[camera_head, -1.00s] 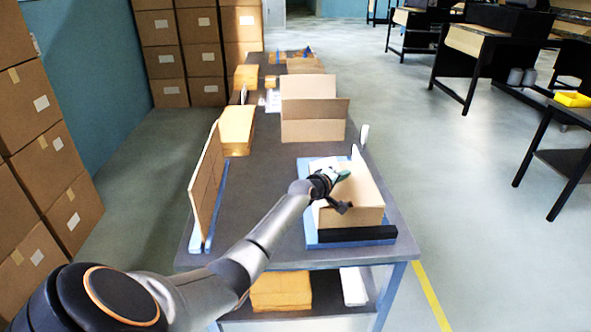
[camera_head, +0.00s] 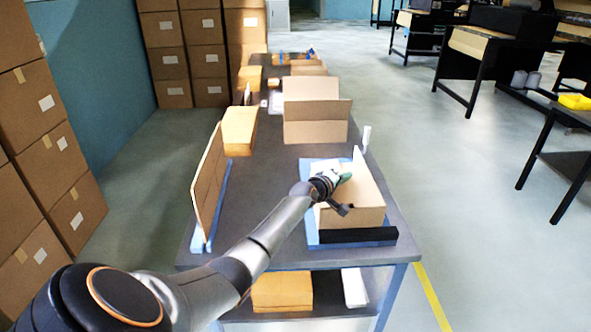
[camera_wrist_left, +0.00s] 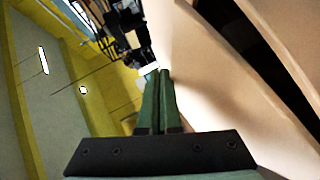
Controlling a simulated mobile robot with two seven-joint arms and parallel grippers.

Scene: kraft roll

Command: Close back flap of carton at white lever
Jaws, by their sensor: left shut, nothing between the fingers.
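The carton (camera_head: 352,217) stands on a blue board at the near end of the table, with one flap (camera_head: 361,166) upright on its right side. The white lever (camera_head: 366,138) stands upright just beyond the carton at the table's right edge. My left gripper (camera_head: 344,178) is over the carton's far part and hides some of it; I cannot tell which flap lies under it. In the left wrist view its green fingers (camera_wrist_left: 161,85) are shut and empty, close beside a cardboard face (camera_wrist_left: 205,75); contact is unclear. My right gripper is not in view.
A black bar (camera_head: 358,235) lies along the carton's near side. Another open carton (camera_head: 315,130) stands farther back. A cardboard panel (camera_head: 207,185) stands upright at the left, near a brown stack (camera_head: 239,128). The tabletop (camera_head: 265,170) between is clear.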

